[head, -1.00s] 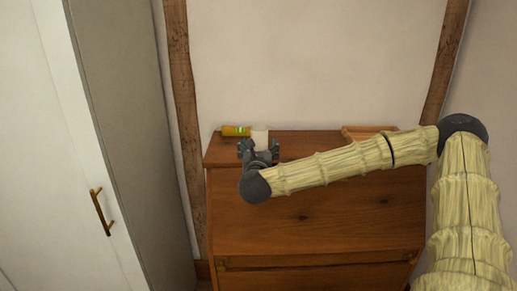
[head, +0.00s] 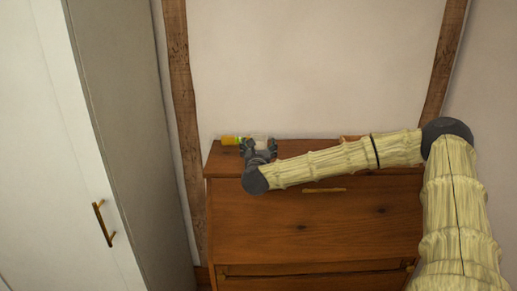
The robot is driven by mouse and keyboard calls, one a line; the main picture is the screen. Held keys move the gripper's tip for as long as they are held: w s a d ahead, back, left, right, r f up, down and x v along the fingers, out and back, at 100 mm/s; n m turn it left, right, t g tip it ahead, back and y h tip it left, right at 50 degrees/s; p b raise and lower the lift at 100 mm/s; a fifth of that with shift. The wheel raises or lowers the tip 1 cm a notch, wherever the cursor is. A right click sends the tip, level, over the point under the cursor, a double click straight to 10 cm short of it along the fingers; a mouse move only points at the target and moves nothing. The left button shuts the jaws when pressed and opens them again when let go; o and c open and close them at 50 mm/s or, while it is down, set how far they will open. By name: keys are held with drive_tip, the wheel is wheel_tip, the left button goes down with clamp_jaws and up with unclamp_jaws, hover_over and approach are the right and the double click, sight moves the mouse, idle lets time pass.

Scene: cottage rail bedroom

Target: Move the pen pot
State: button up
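A small pale pot (head: 261,139), likely the pen pot, stands at the back left of the brown wooden chest's top (head: 309,149). Its lower part is hidden by my gripper, and I cannot make out any pens in it. My dark grey gripper (head: 259,145) is at the front of the pot with its fingers spread, one on each side. The fingers look open; I cannot see whether either touches the pot.
A wooden item (head: 350,138) sits at the back right, partly hidden by my arm. A white wardrobe (head: 60,150) stands at the left.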

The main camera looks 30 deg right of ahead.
drive_tip(key=shift+x, duration=0.9)
drive_tip(key=shift+c, duration=0.2)
drive_tip(key=c, duration=1.2)
